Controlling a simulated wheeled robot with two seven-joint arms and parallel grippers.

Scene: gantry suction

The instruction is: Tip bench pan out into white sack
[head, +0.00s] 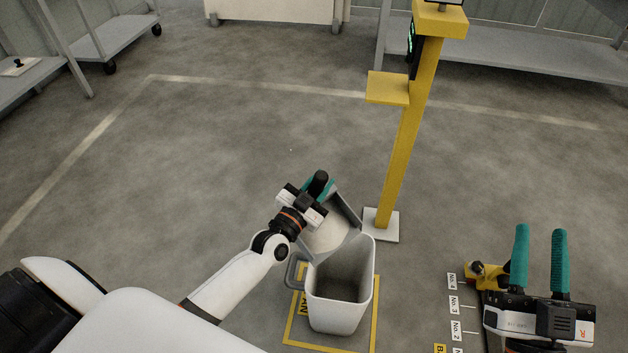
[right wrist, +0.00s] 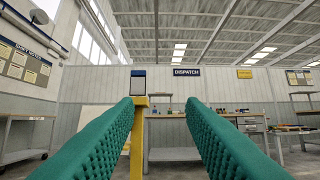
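A grey pan (head: 328,236) is tilted steeply at the back edge of the white sack (head: 338,314), its open side facing the sack mouth. The sack stands upright and open on the floor; its inside looks dark grey and I see no contents in it. My left gripper (head: 320,186) is at the top of the pan, teal finger against a black grip; it appears shut on it, though the fingertips are partly hidden. My right gripper (head: 541,230) is open and empty, well right of the sack; its two teal fingers stand apart in the right wrist view (right wrist: 163,101).
A yellow post (head: 401,160) with a small shelf (head: 388,88) stands just behind and right of the sack. A yellow outline (head: 375,312) surrounds the sack on the floor. Number labels (head: 454,304) and a yellow fixture (head: 487,274) are near my right gripper. The floor behind is clear.

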